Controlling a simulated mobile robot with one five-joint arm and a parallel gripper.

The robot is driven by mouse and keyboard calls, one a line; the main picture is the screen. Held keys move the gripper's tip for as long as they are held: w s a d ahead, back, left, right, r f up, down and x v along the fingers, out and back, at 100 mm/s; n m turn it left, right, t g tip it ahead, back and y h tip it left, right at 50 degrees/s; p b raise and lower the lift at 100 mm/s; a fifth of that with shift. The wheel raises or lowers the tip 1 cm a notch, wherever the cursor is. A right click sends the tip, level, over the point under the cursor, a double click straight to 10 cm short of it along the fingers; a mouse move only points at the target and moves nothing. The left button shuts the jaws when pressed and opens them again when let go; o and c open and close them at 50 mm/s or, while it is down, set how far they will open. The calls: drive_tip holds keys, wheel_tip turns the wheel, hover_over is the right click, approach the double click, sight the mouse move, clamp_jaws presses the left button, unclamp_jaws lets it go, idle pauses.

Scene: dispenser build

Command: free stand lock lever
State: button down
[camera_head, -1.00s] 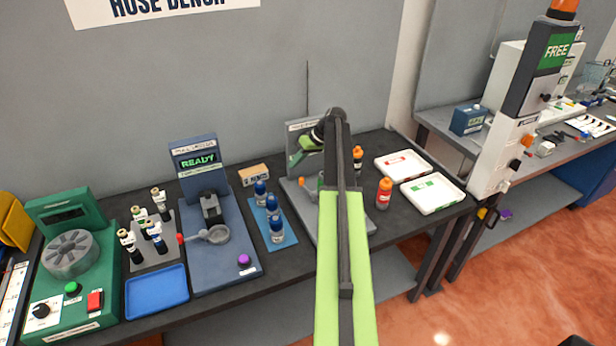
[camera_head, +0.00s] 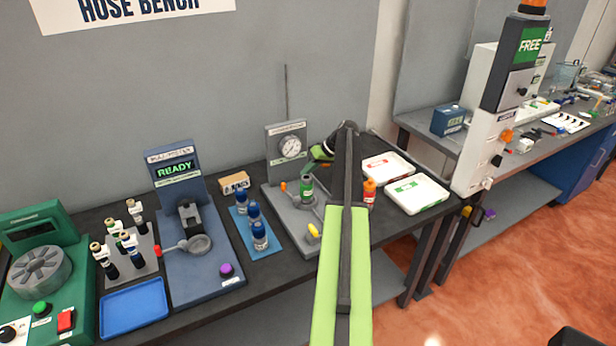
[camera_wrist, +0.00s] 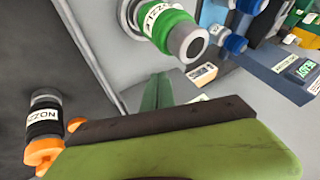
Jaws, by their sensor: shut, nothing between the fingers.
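The grey gauge stand (camera_head: 287,140) stands upright on the bench, with a round dial (camera_head: 290,147) on its back plate. A green-banded cylinder (camera_head: 306,188) stands on its base; what looks like the same cylinder is close up in the wrist view (camera_wrist: 165,25). I cannot tell which is the lock lever. My gripper (camera_head: 315,160) is shut and empty, just right of the dial, partly hidden by my arm.
An orange-capped bottle (camera_head: 369,190) is right of my arm; an orange and black one (camera_wrist: 44,125) is at the wrist view's left. Two white trays (camera_head: 417,195) lie at right. Blue-capped bottles (camera_head: 254,215) stand left of the stand. A FREE display (camera_head: 530,45) tops a white column.

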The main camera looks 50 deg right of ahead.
drive_tip(key=b+x, duration=0.2)
drive_tip(key=x, duration=0.2)
drive_tip(key=shift+f+b, duration=0.3)
drive_tip(key=shift+f, duration=0.1)
drive_tip(key=a, duration=0.1)
drive_tip(key=w+a+r+p, duration=0.1)
drive_tip(key=shift+a, duration=0.3)
drive_tip(key=shift+w+a, duration=0.25)
drive_tip(key=shift+a, duration=0.3)
